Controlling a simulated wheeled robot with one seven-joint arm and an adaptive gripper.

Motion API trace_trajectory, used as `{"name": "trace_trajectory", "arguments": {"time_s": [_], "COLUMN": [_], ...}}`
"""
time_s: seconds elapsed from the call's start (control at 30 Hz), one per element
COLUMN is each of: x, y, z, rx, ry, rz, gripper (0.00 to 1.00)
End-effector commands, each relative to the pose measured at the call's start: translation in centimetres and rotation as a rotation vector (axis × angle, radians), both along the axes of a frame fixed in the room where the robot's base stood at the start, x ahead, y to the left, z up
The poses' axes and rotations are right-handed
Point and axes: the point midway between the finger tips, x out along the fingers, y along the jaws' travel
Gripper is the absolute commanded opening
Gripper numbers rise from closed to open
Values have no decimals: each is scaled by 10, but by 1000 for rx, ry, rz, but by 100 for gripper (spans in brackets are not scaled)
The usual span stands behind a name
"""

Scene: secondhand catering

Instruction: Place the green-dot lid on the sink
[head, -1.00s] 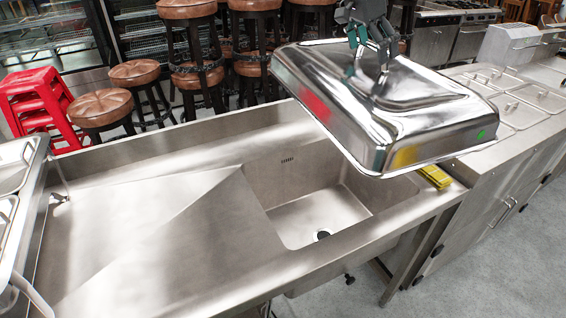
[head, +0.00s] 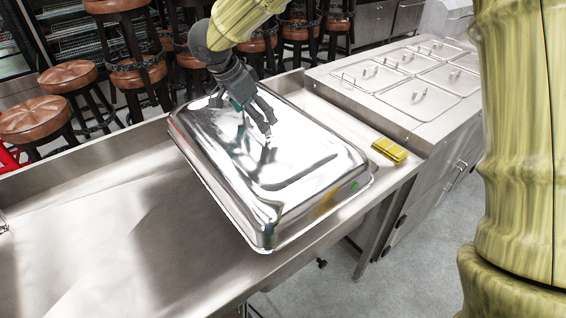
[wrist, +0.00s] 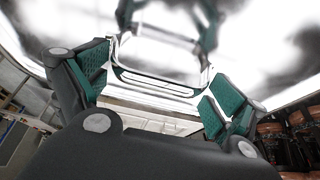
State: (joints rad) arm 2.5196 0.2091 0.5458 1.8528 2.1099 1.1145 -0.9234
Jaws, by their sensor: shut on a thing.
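The green-dot lid (head: 225,150) is a large, shiny, rectangular metal cover with a small green dot near its right corner. It lies over the basin end of the steel sink (head: 95,235) in the head view and hides the basin. I cannot tell whether its rim touches the sink. My gripper (head: 262,124) is at the top of the lid, shut on its handle. In the wrist view, the green-padded fingers (wrist: 155,90) are on either side of the handle, with the bright lid surface beyond.
A yellow sponge-like block (head: 389,150) lies on the sink's right rim, close to the lid. A counter with several lidded steel pans (head: 415,95) adjoins at the right. Stools (head: 35,118) stand behind. The sink's left drainboard is clear.

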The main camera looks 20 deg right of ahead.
Motion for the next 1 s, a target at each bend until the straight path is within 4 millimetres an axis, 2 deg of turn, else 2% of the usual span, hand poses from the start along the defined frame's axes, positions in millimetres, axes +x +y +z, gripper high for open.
{"name": "trace_trajectory", "arguments": {"time_s": [0.1, 0.2, 0.3, 0.47, 0.57, 1.0], "x": [-18, -30, -38, -43, -38, 12], "y": [10, 16, 20, 21, 15, -39], "z": [-28, -45, -57, -65, -67, -72], "rx": [4, 9, 14, 18, 19, 18], "ry": [6, 10, 11, 14, 14, 14], "rz": [2, 1, 1, -2, -3, -4], "gripper": [24, 24, 24, 24, 24, 24]}}
